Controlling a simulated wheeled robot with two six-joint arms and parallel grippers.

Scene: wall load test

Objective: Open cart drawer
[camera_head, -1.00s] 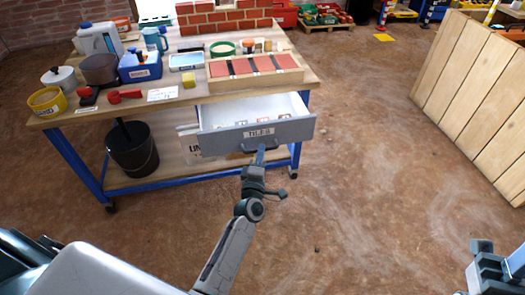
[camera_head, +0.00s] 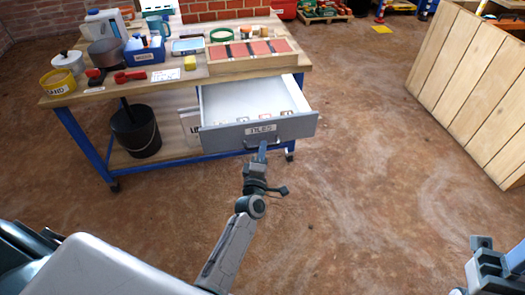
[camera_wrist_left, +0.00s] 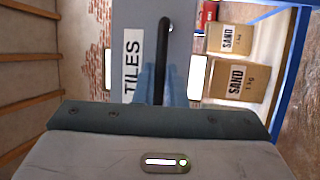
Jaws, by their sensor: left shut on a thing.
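The cart (camera_head: 95,92) is a wooden-topped bench with a blue frame. Its grey drawer (camera_head: 225,138), labelled TILES, is pulled well out, with its white inside and several small items showing. My left gripper (camera_head: 261,152) is at the drawer's front and shut on the dark drawer handle (camera_wrist_left: 166,50). In the left wrist view the blue fingers (camera_wrist_left: 160,84) are around the handle beside the TILES label. My right gripper (camera_head: 482,250) is at the lower right edge, away from the cart; its fingertips do not show clearly.
A black bucket (camera_head: 135,130) stands on the lower shelf. The top holds a tile board (camera_head: 250,62), a blue box (camera_head: 143,50), a yellow SAND tub (camera_head: 57,82) and other tools. A wooden panel crate (camera_head: 470,80) stands at right. The brown floor between is clear.

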